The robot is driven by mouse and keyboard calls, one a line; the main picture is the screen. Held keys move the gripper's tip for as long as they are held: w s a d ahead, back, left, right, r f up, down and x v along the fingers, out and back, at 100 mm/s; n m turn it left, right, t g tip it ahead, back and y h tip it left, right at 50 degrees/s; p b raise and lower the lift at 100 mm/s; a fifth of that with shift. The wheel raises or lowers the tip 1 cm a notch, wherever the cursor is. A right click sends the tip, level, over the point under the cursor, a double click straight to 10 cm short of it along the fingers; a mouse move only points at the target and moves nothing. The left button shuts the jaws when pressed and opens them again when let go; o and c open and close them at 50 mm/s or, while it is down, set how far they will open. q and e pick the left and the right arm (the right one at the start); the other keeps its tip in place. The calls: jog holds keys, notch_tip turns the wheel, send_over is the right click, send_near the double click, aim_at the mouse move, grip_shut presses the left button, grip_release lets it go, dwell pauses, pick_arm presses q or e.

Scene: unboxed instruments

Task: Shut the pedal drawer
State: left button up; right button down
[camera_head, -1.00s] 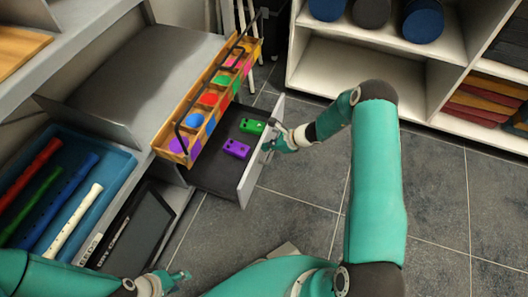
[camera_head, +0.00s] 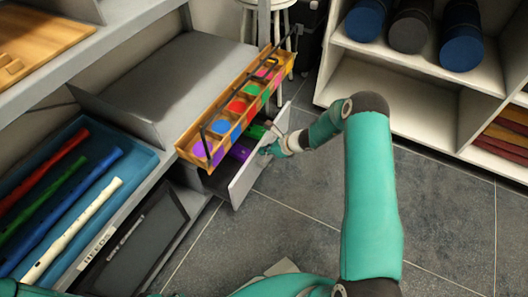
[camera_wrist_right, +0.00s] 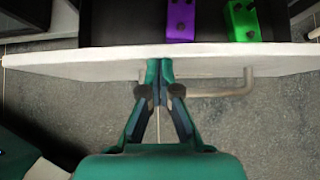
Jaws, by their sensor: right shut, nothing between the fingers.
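The pedal drawer's white front panel (camera_head: 258,157) stands out from the shelf unit, so the drawer is partly open. A purple pedal (camera_head: 239,152) and a green pedal (camera_head: 256,131) lie inside, partly hidden under the wooden tray in the head view. The right wrist view shows the purple pedal (camera_wrist_right: 180,20), the green pedal (camera_wrist_right: 240,20), the panel's edge (camera_wrist_right: 110,62) and a bar handle (camera_wrist_right: 225,90). My right gripper (camera_head: 268,150) is shut and empty, its fingertips at the outside of the panel, beside the handle (camera_wrist_right: 160,64). My left gripper is out of view.
A wooden tray (camera_head: 188,151) of coloured pots with a dark handle sits above the drawer. A blue tray (camera_head: 146,158) of recorders lies at left. A white shelf (camera_head: 385,97) with rolls stands at right. The tiled floor (camera_head: 330,200) in front is clear.

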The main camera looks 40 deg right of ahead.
jog(key=shift+s+d, duration=0.1)
jog(key=shift+s, duration=0.2)
jog(key=s+d+f+p+v, duration=0.1)
jog(key=f+p+v, duration=0.15)
jog(key=v, duration=0.95)
jog(key=w+a+r+n+t+y, duration=0.1)
jog(key=w+r+n+t+y, duration=0.25)
jog(key=r, duration=0.25)
jog(key=s+d+f+m+t, duration=0.1)
jog(key=s+f+m+t, duration=0.15)
jog(key=f, duration=0.45)
jog(key=s+d+f+m+t, duration=0.1)
jog(key=s+f+t, duration=0.1)
jog(key=s+f, duration=0.3)
jog(key=f+b+x, duration=0.1)
jog(key=x, duration=1.3)
jog(key=shift+y, duration=0.35)
jog(key=shift+w+b, duration=0.15)
jog(key=shift+b, duration=0.15)
